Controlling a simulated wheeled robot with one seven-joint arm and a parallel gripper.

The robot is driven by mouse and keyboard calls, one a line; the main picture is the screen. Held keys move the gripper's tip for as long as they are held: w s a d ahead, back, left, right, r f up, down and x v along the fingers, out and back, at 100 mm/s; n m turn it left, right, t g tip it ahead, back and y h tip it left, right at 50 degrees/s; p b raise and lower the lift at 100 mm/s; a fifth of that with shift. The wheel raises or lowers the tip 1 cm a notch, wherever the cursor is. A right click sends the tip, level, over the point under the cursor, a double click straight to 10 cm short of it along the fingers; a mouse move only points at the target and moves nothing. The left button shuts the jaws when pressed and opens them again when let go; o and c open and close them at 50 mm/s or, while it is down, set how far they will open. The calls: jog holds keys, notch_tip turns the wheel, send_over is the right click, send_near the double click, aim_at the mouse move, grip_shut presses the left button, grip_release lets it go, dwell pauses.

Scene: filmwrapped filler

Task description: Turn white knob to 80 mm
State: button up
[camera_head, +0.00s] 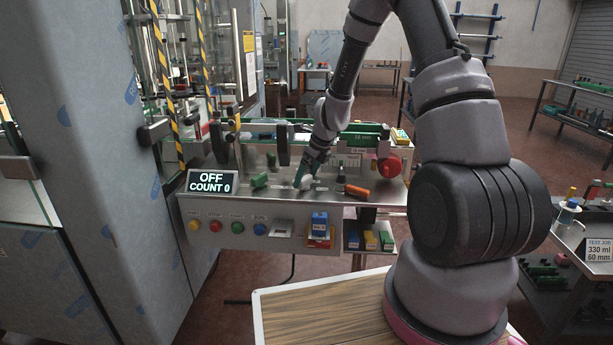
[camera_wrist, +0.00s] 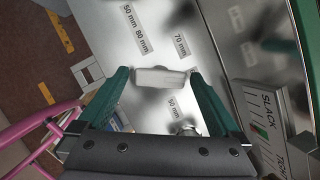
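The white knob (camera_wrist: 160,77) is a pale bar-shaped handle on the metal panel, lying nearly level across the wrist view. In the head view, my gripper (camera_head: 304,172) reaches down to the panel and partly covers the white knob (camera_head: 306,183).
A green knob (camera_head: 259,180), a black knob (camera_head: 341,174), an orange handle (camera_head: 357,191) and a red round knob (camera_head: 389,166) stand nearby on the panel. A display (camera_head: 213,181) reads "OFF COUNT 0". Coloured buttons line the front face.

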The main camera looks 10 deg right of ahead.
jog(key=c, duration=1.1)
jog(key=shift+n, duration=0.4)
jog(key=n+g, duration=0.1)
jog(key=n, duration=0.1)
jog(key=n+g+y, duration=0.1)
jog(key=n, duration=0.2)
jog(key=shift+w+d+n, duration=0.1)
jog(key=shift+w+n, duration=0.1)
jog(key=shift+n, duration=0.1)
jog(key=n+g, duration=0.1)
jog(key=n, duration=0.1)
jog(key=n+g, duration=0.1)
jog(key=n, duration=0.2)
jog(key=shift+w+n, duration=0.15)
jog(key=shift+n, duration=0.15)
jog(key=n+g, duration=0.1)
jog(key=n, duration=0.2)
jog(key=n+g, duration=0.1)
jog(key=n, duration=0.2)
jog(key=shift+w+h, duration=0.15)
jog(key=shift+h, duration=0.25)
jog(key=n, duration=0.3)
jog(key=n+g+h, duration=0.1)
jog(key=n, duration=0.1)
jog(key=shift+a+n+h, duration=0.2)
jog(key=shift+n+h, duration=0.1)
jog(key=shift+n, duration=0.1)
